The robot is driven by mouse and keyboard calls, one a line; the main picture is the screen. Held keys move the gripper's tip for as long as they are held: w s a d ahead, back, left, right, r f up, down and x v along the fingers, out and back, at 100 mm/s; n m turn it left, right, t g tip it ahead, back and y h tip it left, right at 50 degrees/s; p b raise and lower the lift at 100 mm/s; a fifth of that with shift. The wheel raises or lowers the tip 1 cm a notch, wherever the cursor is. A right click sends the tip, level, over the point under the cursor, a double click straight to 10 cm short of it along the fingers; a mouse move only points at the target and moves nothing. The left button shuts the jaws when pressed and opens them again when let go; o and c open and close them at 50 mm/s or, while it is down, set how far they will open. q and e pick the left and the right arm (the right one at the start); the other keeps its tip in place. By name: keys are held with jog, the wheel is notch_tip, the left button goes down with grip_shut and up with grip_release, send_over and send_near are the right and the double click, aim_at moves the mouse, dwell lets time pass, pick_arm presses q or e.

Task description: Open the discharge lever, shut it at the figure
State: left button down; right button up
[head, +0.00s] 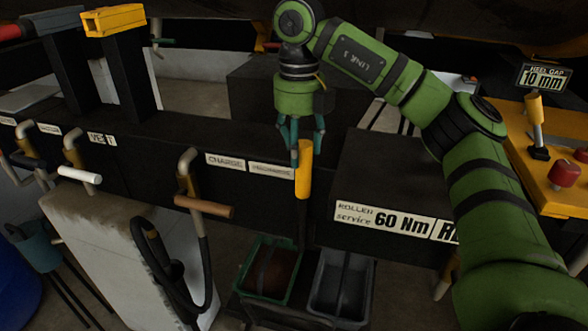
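A lever with a yellow grip (303,172) stands upright at the front of the black beam, beside two white labels; the left one reads CHARGE, the right one (271,170) is too small to read surely. My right gripper (307,154) comes down from above at the top of this grip. Its teal fingers are spread apart, one on either side of the grip's upper end. I cannot tell whether they touch it. My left gripper is not in view. A sign (543,77) at the right reads HEEL GAP 10 mm.
A brown-handled lever (204,207) and a white-handled lever (80,175) are to the left. Below stand a green bin (265,299) and a grey bin (342,312). A yellow panel (562,195) with a red button is at the right. A black box labelled 60 Nm (385,165) sits beside the lever.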

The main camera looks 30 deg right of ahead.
aim_at(304, 170)
jog(key=shift+s+d+f, duration=0.25)
jog(key=shift+s+f, duration=0.15)
jog(key=shift+f, duration=0.2)
jog(key=shift+s+d+f, duration=0.2)
jog(key=shift+s+f, duration=0.15)
jog(key=shift+f, duration=0.2)
jog(key=shift+w+a+f+p, duration=0.15)
jog(key=shift+f+p, duration=0.1)
jog(key=shift+f, duration=0.35)
jog(key=shift+s+a+f+p, duration=0.15)
jog(key=shift+f+p, duration=0.1)
jog(key=shift+f, duration=0.35)
jog(key=shift+w+f, duration=0.2)
jog(key=shift+f, duration=0.05)
jog(key=shift+d, duration=0.1)
jog(key=shift+s, duration=0.1)
jog(key=shift+c, duration=1.2)
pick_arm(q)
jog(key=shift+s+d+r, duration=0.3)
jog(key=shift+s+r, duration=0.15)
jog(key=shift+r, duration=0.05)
pick_arm(e)
grip_shut()
